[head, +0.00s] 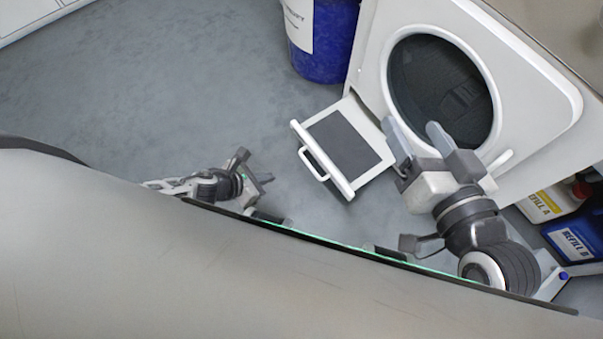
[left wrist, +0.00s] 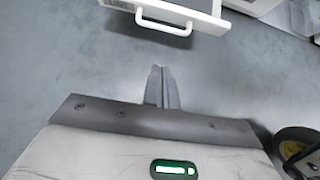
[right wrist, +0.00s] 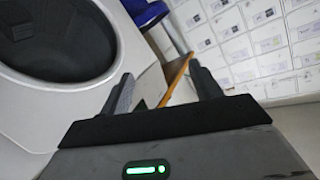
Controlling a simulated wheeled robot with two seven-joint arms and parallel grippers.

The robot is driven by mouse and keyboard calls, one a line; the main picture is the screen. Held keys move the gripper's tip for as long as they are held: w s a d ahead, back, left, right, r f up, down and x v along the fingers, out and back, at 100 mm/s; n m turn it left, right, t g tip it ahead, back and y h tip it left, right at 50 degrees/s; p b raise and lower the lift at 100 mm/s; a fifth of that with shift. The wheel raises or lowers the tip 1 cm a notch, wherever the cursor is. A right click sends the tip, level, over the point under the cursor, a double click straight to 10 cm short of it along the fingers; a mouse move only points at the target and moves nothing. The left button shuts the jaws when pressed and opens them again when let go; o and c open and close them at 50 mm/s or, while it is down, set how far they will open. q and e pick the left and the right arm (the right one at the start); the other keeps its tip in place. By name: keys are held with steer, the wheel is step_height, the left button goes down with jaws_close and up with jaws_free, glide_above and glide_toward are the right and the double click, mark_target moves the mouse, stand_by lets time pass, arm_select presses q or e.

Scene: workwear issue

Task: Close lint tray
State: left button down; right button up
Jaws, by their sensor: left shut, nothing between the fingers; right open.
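The lint tray (head: 343,146) is a white drawer with a dark panel, pulled out from the lower front of the white dryer (head: 531,72). Its white handle (head: 313,165) is on its front, and the handle also shows in the left wrist view (left wrist: 164,22). My left gripper (head: 268,180) is shut and empty, low over the floor, apart from the handle and left of it in the head view. In the left wrist view its fingertips (left wrist: 161,70) point towards the handle. My right gripper (head: 416,136) is open and empty in front of the dryer's round door; its fingers show in the right wrist view (right wrist: 160,82).
A blue bin (head: 323,40) stands beside the dryer. Refill containers (head: 575,232) stand at the lower right. A wall of labelled compartments (right wrist: 245,40) shows in the right wrist view. The grey floor (head: 180,80) to the left is clear.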

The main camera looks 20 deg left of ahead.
arm_select(q)
steer(key=r+b+x, duration=0.1)
steer(key=b+x, duration=0.6)
steer(key=x, duration=0.7)
steer(key=shift+w+d, duration=0.45)
steer(key=shift+w, duration=0.05)
arm_select(e)
step_height(320, 180, up, 6)
steer(key=w+n+t+y, duration=0.2)
steer(key=t+y, duration=0.1)
steer(key=t, duration=0.1)
steer(key=shift+w, duration=0.2)
arm_select(q)
steer(key=shift+w, duration=0.1)
